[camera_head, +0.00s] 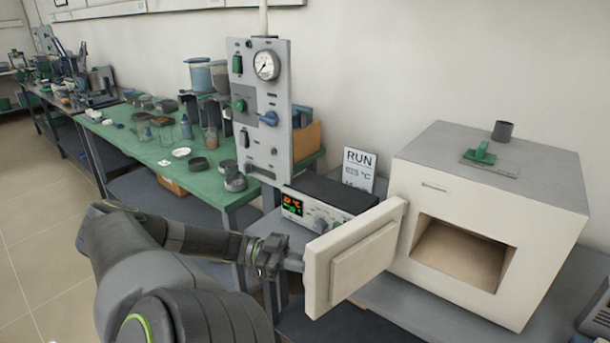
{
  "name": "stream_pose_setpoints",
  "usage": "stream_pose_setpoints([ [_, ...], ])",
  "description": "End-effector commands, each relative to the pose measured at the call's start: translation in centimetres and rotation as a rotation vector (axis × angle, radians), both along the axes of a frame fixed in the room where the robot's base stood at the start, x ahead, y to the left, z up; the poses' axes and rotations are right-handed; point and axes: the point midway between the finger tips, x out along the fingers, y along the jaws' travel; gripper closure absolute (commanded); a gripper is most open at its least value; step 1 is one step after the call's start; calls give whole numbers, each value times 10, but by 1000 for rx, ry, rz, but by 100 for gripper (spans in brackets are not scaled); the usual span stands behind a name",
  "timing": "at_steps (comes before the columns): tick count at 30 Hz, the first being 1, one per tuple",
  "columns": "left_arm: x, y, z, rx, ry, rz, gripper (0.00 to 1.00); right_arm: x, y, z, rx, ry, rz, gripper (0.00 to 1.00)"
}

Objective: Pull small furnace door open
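The small furnace (487,205) is a white box with a grey top on the bench at the right. Its door (352,255) is a thick cream slab with a raised inner panel. The door stands swung well out to the left, so the square chamber opening (461,254) is uncovered and looks empty. My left gripper (272,257) is at the outer face of the door, near its left edge. The handle side of the door faces away from the camera, so any grip on it is hidden. My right gripper is out of view.
A control box with a lit display (306,208) and a RUN sign (358,168) stand behind the door. A grey panel with a gauge (262,110) rises behind. A green-topped table (165,160) with jars and dishes is at left. Floor (40,225) is clear at far left.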

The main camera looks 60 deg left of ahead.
Motion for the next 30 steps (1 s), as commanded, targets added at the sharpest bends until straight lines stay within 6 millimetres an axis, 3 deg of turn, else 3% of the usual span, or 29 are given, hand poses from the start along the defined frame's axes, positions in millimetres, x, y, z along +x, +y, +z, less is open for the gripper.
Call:
stream_pose_setpoints([
  [1,1,0,1,-1,-2,1,77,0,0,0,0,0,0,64],
  [4,1,0,1,-1,-2,1,64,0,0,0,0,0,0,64],
  [16,-6,6,-1,2,2,2,64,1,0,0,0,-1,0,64],
  [30,-82,75,-3,3,2,3,64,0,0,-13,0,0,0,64],
])
